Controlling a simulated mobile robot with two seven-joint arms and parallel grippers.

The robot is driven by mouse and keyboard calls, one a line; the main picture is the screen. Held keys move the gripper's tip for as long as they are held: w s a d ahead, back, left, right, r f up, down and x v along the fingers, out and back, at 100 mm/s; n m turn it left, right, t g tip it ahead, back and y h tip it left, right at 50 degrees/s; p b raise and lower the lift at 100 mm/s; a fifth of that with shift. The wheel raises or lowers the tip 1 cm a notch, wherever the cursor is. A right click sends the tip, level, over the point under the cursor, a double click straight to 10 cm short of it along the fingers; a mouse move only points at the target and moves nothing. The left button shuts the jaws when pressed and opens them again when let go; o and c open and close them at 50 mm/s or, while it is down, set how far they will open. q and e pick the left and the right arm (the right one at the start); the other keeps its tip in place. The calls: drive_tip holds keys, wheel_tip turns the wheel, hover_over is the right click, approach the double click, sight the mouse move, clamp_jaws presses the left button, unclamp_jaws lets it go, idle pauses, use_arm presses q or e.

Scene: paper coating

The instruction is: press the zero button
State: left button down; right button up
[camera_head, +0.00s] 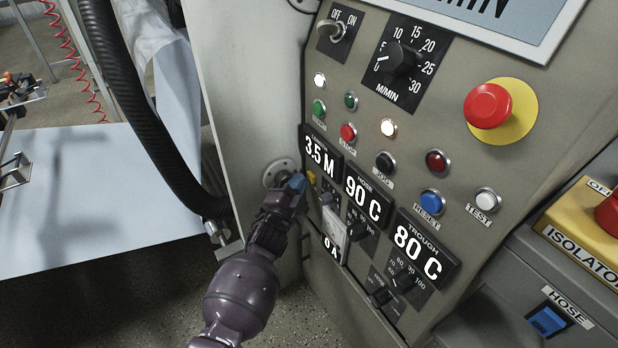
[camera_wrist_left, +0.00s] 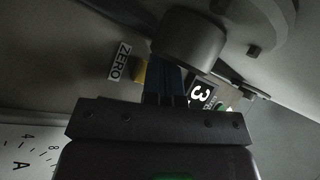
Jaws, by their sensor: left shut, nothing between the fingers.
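The zero button is the small yellow button (camera_head: 311,178) just below the 3.5 M display (camera_head: 320,158) on the panel's left edge. In the left wrist view the yellow button (camera_wrist_left: 140,72) shows beside a label reading ZERO (camera_wrist_left: 120,62). My left gripper (camera_head: 297,183) is shut and empty, with its blue fingertips just left of the button. In the left wrist view the fingertips (camera_wrist_left: 166,82) overlap the button's edge; I cannot tell whether they touch it. My right gripper is not in view.
The panel carries lamps, a red emergency stop (camera_head: 488,105), a blue button (camera_head: 431,201) and dials close by. A round metal fitting (camera_head: 279,172) is just behind my left gripper. A black hose (camera_head: 150,120) hangs left, before a pale sheet (camera_head: 100,195).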

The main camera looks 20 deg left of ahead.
use_arm(q)
drive_tip(key=shift+w+d, duration=0.1)
drive_tip(key=shift+w, duration=0.05)
idle(0.4)
drive_tip(key=shift+s+a, duration=0.45)
drive_tip(key=shift+s, duration=0.15)
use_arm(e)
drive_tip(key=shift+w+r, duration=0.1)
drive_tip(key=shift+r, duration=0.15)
use_arm(q)
drive_tip(key=s+a+p, duration=0.1)
drive_tip(key=s, duration=0.1)
drive_tip(key=s+a+p, duration=0.1)
drive_tip(key=s+a, duration=0.1)
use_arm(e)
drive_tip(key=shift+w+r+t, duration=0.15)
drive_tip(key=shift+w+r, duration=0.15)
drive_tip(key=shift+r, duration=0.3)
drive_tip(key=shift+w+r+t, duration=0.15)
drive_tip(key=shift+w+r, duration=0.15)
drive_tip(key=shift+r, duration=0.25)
